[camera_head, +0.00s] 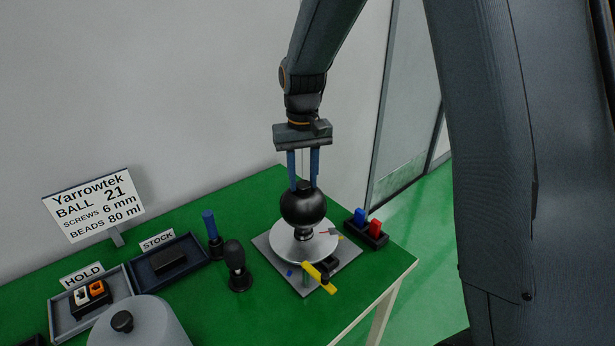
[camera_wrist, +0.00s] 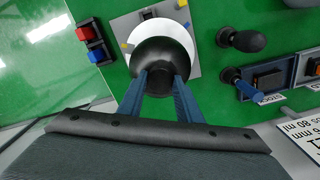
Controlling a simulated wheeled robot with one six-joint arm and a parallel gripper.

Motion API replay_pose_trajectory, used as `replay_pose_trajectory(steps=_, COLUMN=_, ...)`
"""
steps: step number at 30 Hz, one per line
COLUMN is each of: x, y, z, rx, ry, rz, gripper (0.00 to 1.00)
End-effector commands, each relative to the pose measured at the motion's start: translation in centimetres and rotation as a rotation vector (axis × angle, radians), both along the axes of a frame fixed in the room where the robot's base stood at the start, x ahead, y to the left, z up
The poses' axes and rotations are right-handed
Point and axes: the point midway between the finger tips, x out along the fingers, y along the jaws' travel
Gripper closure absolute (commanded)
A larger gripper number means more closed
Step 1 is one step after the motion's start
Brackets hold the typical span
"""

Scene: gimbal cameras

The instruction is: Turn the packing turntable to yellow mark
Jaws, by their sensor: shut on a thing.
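The turntable is a pale metal disc (camera_head: 280,243) on a grey square plate (camera_head: 342,265); in the wrist view part of the disc (camera_wrist: 155,30) shows. A black ball-shaped piece (camera_head: 303,207) with a short neck stands upright over its middle. My gripper (camera_head: 303,186) comes down from above, its blue fingers shut on the top of the black ball piece, which also shows in the wrist view (camera_wrist: 160,55). A larger yellow bar (camera_head: 318,277) and a blue mark (camera_head: 290,273) are at the front.
A black holder with blue and red blocks (camera_head: 372,232) stands close on the right. A black-knobbed post (camera_head: 236,265) and a blue-handled tool (camera_head: 210,228) stand left. Further left are the STOCK tray (camera_head: 150,286), HOLD tray (camera_head: 62,318) and a grey domed lid (camera_head: 150,325).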

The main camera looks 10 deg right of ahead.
Motion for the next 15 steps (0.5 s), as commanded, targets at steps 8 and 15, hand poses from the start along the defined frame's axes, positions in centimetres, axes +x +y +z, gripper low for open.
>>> replay_pose_trajectory(steps=8, x=0.04, y=0.09, z=0.05, rx=0.001, ry=-0.002, rz=0.004, gripper=1.00)
replay_pose_trajectory(steps=15, x=0.02, y=0.05, z=0.04, rx=0.001, ry=-0.001, rz=0.003, gripper=0.50)
